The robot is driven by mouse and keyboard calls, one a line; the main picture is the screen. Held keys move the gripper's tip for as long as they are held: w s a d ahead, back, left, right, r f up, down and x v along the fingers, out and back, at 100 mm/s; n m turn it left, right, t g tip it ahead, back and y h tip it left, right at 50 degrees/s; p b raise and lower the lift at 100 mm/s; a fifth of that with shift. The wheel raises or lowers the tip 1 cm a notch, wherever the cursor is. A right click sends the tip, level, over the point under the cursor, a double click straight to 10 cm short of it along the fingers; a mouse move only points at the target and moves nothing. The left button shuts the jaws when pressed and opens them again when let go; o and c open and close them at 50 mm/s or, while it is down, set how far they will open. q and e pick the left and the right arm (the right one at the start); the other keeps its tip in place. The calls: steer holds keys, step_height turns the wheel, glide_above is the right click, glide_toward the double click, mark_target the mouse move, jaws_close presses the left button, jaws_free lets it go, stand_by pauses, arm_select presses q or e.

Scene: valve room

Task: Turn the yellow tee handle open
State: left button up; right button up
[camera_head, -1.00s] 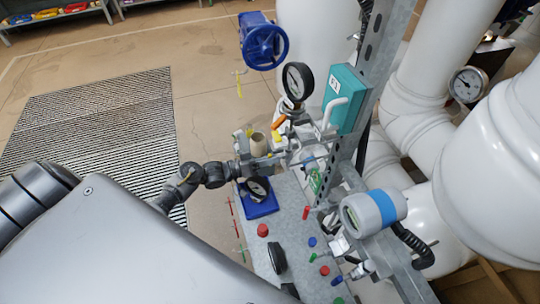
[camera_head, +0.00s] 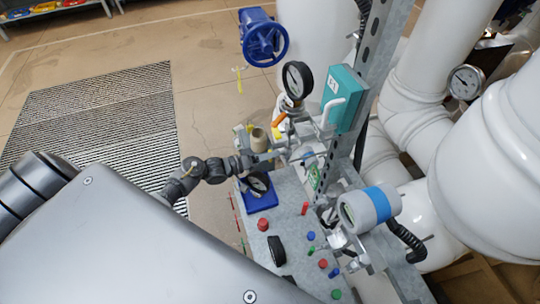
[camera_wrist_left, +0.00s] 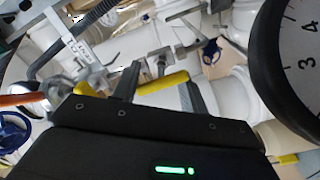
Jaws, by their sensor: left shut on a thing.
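The yellow tee handle (camera_wrist_left: 160,82) lies across the left wrist view as a yellow bar, between the two dark fingers of my left gripper (camera_wrist_left: 160,88). In the head view my left gripper (camera_head: 276,153) reaches in from the left to the pipework below the dial gauge. There the handle is too small and covered to make out clearly. My right gripper is not in view.
A black-rimmed gauge (camera_head: 297,80), an orange lever (camera_head: 279,118) and a teal box (camera_head: 345,97) crowd close above the gripper. A grey panel with buttons (camera_head: 300,262) lies below. A blue handwheel (camera_head: 265,43) stands behind. Large white pipes (camera_head: 500,150) fill the right; open floor lies left.

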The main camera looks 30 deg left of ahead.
arm_select(q)
steer(key=o, duration=0.9)
steer(key=shift+s+d+f, duration=0.1)
steer(key=shift+f, duration=0.15)
steer(key=shift+c, duration=0.2)
steer(key=shift+o, duration=0.4)
steer(key=shift+r, duration=0.1)
steer(key=b+v, duration=0.3)
steer(key=v, duration=0.7)
steer(key=shift+s+a, duration=0.25)
steer(key=shift+a, duration=0.05)
steer(key=shift+d, duration=0.1)
